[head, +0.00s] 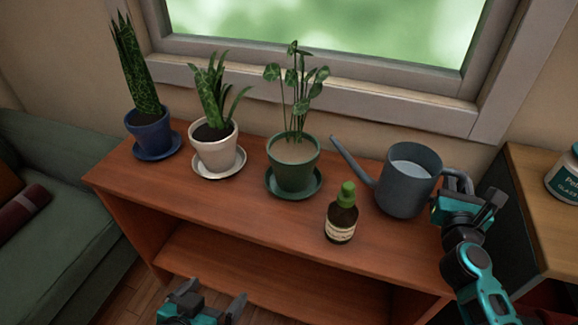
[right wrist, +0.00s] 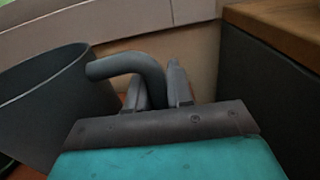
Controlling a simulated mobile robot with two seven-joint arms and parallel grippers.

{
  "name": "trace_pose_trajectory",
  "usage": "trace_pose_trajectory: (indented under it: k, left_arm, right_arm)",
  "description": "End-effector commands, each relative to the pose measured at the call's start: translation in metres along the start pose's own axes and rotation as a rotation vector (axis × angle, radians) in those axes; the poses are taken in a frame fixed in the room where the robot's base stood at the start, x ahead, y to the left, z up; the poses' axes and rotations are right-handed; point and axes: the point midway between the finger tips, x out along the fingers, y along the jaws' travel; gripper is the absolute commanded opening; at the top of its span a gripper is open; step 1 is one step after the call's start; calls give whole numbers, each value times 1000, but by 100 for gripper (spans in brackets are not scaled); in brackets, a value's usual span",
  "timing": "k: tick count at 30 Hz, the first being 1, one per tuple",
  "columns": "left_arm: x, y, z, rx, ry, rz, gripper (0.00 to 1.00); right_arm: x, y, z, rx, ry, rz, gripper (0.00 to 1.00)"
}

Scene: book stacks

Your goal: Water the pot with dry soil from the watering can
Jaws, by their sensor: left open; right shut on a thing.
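The grey watering can (head: 402,188) is upright at the right end of the wooden shelf, its spout pointing left toward the green pot; water shows inside. I cannot tell whether its base touches the shelf. My right gripper (head: 462,196) is shut on its handle, also seen in the right wrist view (right wrist: 125,66). The green pot (head: 293,172) holds a leafy plant and has a pale soil surface. The white pot (head: 214,153) and blue pot (head: 150,135) have dark soil. My left gripper (head: 210,298) is open and empty, low in front of the shelf.
A brown bottle with a green cap (head: 341,216) stands in front, between the green pot and the can. The window frame (head: 330,92) rises behind. A side table (head: 545,215) with a jar (head: 565,178) is at right, a green sofa (head: 60,200) at left.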

Motion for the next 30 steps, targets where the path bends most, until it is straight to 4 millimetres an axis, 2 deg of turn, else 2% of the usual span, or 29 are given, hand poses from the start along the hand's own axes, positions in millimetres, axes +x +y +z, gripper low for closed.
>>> trace_pose_trajectory:
  k: [5,15,23,30]
  left_arm:
    - [6,-1,1,4,8,2,100]
    - [5,-1,-3,4,16,3,100]
    - [-3,0,-14,3,12,3,100]
    - [-18,2,-32,-2,7,3,100]
  right_arm:
    - [0,-2,-14,5,-1,-5,0]
    - [-1,-2,-13,4,-1,-5,0]
    - [0,2,1,-50,-2,-5,0]
    - [0,10,25,-165,-2,-4,0]
